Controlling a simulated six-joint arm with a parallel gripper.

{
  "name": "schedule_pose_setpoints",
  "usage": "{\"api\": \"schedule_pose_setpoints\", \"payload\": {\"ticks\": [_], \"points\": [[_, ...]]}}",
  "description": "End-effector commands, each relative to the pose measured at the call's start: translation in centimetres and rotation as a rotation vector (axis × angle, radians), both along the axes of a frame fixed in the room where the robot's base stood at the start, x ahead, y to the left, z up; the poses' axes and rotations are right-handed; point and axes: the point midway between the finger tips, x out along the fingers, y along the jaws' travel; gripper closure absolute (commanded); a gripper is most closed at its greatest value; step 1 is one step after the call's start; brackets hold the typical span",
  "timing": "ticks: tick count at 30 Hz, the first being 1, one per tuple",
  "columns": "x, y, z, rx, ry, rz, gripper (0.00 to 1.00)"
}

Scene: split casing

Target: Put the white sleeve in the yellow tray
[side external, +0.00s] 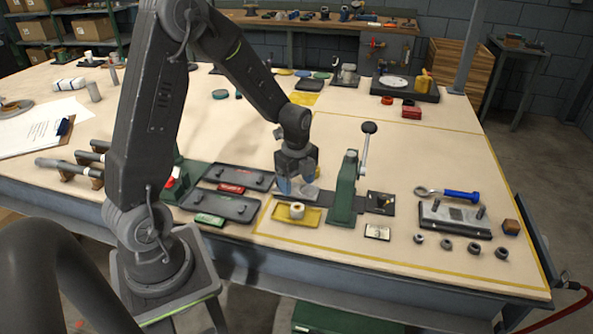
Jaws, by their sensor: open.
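The white sleeve (297,209) stands upright in the yellow tray (314,217), near the front edge of the table. Its top shows a dark or tan opening. My gripper (297,183) points down behind the tray, a little above and beyond the sleeve in the picture. It is open and apart from the sleeve. A small bluish piece and a round grey piece (309,191) show close to the fingertips; I cannot tell exactly how they sit relative to the jaws.
A green press (343,190) with a raised black-knobbed lever stands right of the tray. Two dark trays (221,207) with red and green labels lie to the left. A blue-handled wrench (460,196), a grey block fixture and several dark rings lie at the right.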

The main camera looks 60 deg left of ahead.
Motion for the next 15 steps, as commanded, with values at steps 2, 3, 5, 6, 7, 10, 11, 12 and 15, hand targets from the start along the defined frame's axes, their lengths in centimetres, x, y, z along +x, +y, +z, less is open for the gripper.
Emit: {"api": "schedule_pose_setpoints", "payload": {"ticks": [2,3,5,6,7,10,11,12,15], "points": [[0.1,0.0,1.5,0.002,-0.004,0.0,0.35],[0.1,0.0,2.0,0.002,-0.004,0.0,0.35],[0.0,0.0,2.7,0.001,-0.003,0.0,0.35],[0.0,0.0,3.0,0.0,-0.001,0.0,0.35],[0.0,0.0,3.2,0.0,-0.001,0.0,0.35],[-0.1,-0.3,4.1,0.004,-0.01,0.019,0.35],[-0.2,-0.6,4.6,0.006,-0.016,0.036,0.35],[-0.3,-1.0,5.4,0.01,-0.03,0.07,0.35],[-1.2,-2.9,8.2,0.018,-0.087,0.213,0.35]]}}
